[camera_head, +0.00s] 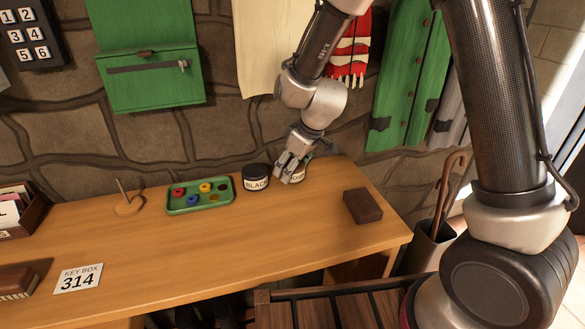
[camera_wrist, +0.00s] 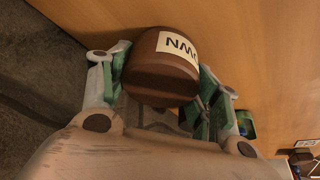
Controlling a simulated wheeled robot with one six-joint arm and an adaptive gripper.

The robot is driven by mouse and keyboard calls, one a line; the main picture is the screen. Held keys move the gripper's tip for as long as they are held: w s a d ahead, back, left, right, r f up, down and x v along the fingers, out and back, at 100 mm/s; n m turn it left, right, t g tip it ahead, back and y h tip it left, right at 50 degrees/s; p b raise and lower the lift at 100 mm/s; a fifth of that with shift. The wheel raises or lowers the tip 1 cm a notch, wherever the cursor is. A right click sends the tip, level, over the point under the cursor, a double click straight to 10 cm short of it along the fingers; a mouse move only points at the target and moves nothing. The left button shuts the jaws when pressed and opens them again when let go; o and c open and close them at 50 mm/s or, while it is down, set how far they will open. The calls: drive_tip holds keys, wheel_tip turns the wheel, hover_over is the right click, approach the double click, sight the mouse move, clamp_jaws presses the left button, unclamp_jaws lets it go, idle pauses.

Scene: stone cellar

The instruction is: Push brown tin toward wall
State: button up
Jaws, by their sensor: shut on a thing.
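The brown tin (camera_wrist: 160,70) is a round, dark brown container with a pale label, only partly readable. In the wrist view it sits between the green-padded fingers of my gripper (camera_wrist: 163,78), which is shut on it. In the head view my gripper (camera_head: 288,172) is low at the back of the wooden table (camera_head: 230,240), close to the stone wall (camera_head: 60,150). It hides most of the brown tin (camera_head: 298,174) there; only a bit of its pale label shows to the right of the fingers.
A black tin (camera_head: 256,177) labelled BLACK stands just left of my gripper. Further left are a green tray (camera_head: 172,211) of coloured pieces and a small wooden peg stand (camera_head: 129,208). A dark brown block (camera_head: 362,206) lies to the right. The table's front middle is clear.

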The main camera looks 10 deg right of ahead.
drive_tip(key=o, duration=1.1)
drive_tip(key=shift+o, duration=0.2)
drive_tip(key=shift+r, duration=0.1)
drive_tip(key=v, duration=1.2)
drive_tip(key=shift+s, duration=0.1)
